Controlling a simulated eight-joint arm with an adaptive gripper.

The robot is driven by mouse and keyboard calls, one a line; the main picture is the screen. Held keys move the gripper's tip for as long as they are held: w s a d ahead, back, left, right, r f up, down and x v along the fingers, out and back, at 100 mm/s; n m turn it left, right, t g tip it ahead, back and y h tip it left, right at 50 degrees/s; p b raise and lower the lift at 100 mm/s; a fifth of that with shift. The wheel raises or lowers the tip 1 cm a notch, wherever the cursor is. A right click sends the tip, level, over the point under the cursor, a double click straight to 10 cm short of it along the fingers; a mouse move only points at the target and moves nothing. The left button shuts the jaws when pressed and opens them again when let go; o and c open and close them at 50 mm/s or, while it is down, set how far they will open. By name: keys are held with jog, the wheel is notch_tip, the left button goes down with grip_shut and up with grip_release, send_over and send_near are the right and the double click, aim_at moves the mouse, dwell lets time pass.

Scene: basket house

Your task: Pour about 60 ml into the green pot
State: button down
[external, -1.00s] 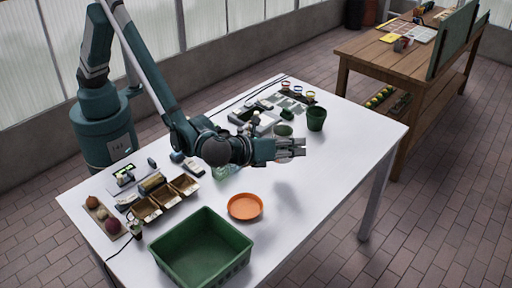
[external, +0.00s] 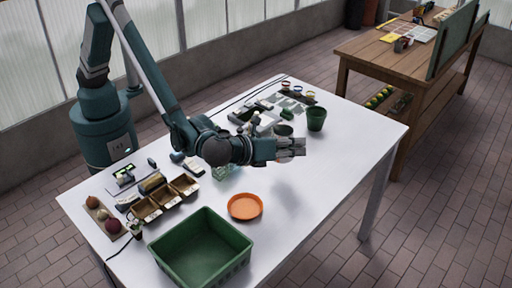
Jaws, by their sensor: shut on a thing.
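The green pot (external: 316,119) stands upright on the white table at the back right. A smaller dark green round vessel (external: 283,130) sits to its left, partly hidden by my gripper. My gripper (external: 297,147) points right, above the table, in front of the green pot and apart from it in the picture. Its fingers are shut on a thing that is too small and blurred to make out. No stream of liquid shows, and the inside of the green pot is too small to read.
An orange saucer (external: 245,207) and a large green crate (external: 201,248) stand in front. Brown boxes (external: 164,196) are at the left. A greenish clear object (external: 225,171) lies under my arm. Small jars (external: 297,91) stand at the back. The table's right side is clear.

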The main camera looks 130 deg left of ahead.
jog(key=w+a+f+n+g+b, duration=0.1)
jog(key=w+a+f+n+g, duration=0.15)
jog(key=a, duration=0.85)
jog(key=w+a+f+n+g+b, duration=0.15)
jog(key=w+a, duration=0.25)
jog(key=a, duration=0.7)
jog(key=s+a+f+n+g, duration=0.1)
jog(key=a+f, duration=0.1)
jog(key=a, duration=0.9)
jog(key=s+a+f+g, duration=0.1)
jog(key=a+f+g, duration=0.1)
jog(key=a, duration=0.9)
jog(key=shift+s+f+n+b, duration=0.3)
jog(key=shift+n+b, duration=0.05)
jog(key=shift+n, duration=0.05)
jog(key=s+d+r+n+t+y+p, duration=0.1)
jog(key=s+d+r+n+y, duration=0.3)
jog(key=s+r+n, duration=0.6)
jog(key=shift+d+r+t+y+p, duration=0.3)
jog(key=shift+d+r+t+y, duration=0.1)
jog(key=shift+d+t, duration=0.2)
